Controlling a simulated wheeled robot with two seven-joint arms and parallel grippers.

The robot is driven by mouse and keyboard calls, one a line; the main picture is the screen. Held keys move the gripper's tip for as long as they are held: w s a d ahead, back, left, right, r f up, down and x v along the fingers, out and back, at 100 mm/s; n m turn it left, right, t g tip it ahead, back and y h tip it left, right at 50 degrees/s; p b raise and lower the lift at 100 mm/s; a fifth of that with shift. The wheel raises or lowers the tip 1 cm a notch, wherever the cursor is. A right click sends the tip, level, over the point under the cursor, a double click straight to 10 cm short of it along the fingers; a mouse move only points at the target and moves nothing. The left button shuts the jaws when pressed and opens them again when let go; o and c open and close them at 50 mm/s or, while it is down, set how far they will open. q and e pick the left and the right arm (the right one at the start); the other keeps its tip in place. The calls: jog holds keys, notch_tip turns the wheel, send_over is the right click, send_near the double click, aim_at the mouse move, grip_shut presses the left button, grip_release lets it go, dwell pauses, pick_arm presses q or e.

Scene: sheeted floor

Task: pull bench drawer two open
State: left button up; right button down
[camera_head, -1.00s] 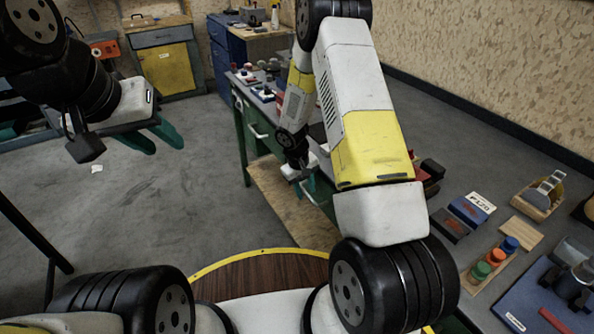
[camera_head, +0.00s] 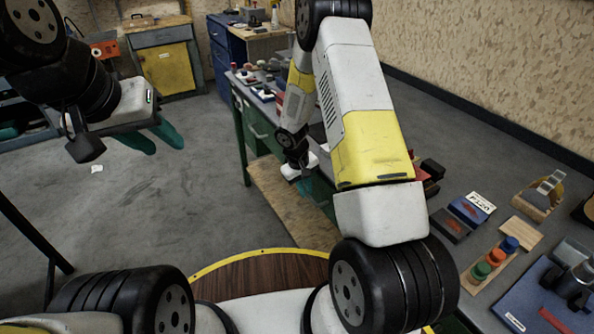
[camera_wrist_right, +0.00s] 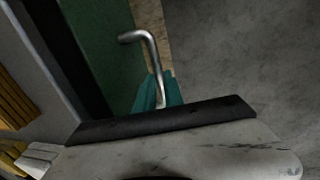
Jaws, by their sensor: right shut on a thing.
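The green bench (camera_head: 240,130) runs along the right side of the head view, with a drawer with a pale handle (camera_head: 258,132) toward its far end. My right gripper (camera_head: 306,186) is low at the bench's front, nearer to me than that handle. In the right wrist view its teal fingers (camera_wrist_right: 158,92) are shut on a bent metal bar handle (camera_wrist_right: 152,48) on a green front (camera_wrist_right: 105,45). My left gripper (camera_head: 152,139) hangs over the floor at upper left, open and empty, far from the bench.
The bench top carries a rack of coloured pieces (camera_head: 495,258), a P120 box (camera_head: 480,203), a blue mat (camera_head: 530,300) and other tools.

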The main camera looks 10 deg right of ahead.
jog(key=shift+a, duration=0.15)
dwell(0.6)
jog(key=s+a, duration=0.4)
jog(key=a, duration=0.7)
jog(key=s+a, duration=0.4)
jog(key=a, duration=0.8)
jog(key=shift+s+a, duration=0.2)
jog(key=shift+s, duration=0.1)
jog(key=c, duration=1.5)
grip_release()
jog(key=shift+o, duration=0.2)
jog(key=shift+r, duration=0.1)
notch_tip(320, 180, up, 8)
jog(key=a, duration=0.1)
jog(key=shift+s+a+f, duration=0.25)
jog(key=shift+s, duration=0.05)
